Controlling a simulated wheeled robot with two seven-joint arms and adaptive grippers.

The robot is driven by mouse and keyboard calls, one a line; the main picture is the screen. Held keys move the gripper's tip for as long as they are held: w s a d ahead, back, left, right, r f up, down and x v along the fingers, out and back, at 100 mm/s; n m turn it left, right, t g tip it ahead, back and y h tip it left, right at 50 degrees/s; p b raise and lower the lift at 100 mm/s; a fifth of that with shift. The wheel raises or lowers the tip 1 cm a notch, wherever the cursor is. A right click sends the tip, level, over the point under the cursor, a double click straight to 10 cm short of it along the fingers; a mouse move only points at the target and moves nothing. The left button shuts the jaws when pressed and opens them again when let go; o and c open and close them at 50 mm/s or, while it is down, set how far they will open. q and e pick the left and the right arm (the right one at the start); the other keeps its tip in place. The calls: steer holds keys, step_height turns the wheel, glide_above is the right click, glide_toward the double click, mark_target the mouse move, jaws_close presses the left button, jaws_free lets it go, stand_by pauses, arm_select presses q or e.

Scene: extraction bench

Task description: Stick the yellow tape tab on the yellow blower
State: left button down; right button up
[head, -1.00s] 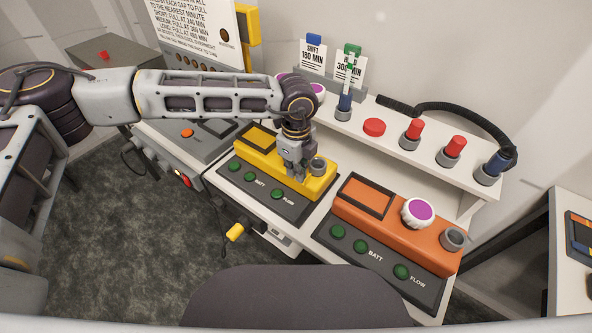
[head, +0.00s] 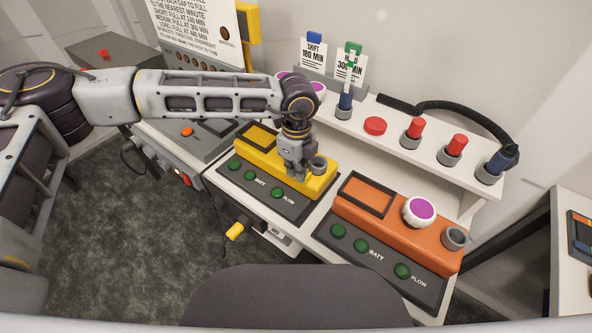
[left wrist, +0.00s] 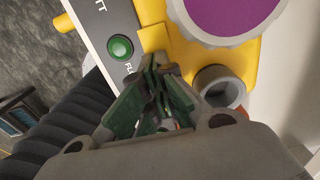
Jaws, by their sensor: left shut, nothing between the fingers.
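A small yellow square, which looks like the tape tab (left wrist: 152,38), lies flat at that edge by the fingertips. I cannot tell whether they touch. My right gripper is out of view.
An orange blower (head: 380,212) with a purple-topped knob (head: 418,212) stands to the right. Behind is a white shelf (head: 395,130) with red caps and a black hose (head: 450,108). A yellow plug (head: 235,231) hangs at the bench front. A purple-topped round part (left wrist: 230,12) sits on the yellow blower.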

arm_select(q)
steer(key=shift+d+f, duration=0.1)
steer(key=shift+f, duration=0.05)
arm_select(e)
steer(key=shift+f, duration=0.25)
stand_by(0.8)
arm_select(q)
steer(key=shift+s+f+b, duration=0.15)
steer(key=shift+b, duration=0.25)
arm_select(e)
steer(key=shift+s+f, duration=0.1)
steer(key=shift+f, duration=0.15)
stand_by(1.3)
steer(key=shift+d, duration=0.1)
arm_select(q)
steer(key=shift+r+p, duration=0.45)
steer(key=shift+r, duration=1.4)
steer(key=shift+r+p, duration=0.4)
steer(key=shift+r, duration=1.5)
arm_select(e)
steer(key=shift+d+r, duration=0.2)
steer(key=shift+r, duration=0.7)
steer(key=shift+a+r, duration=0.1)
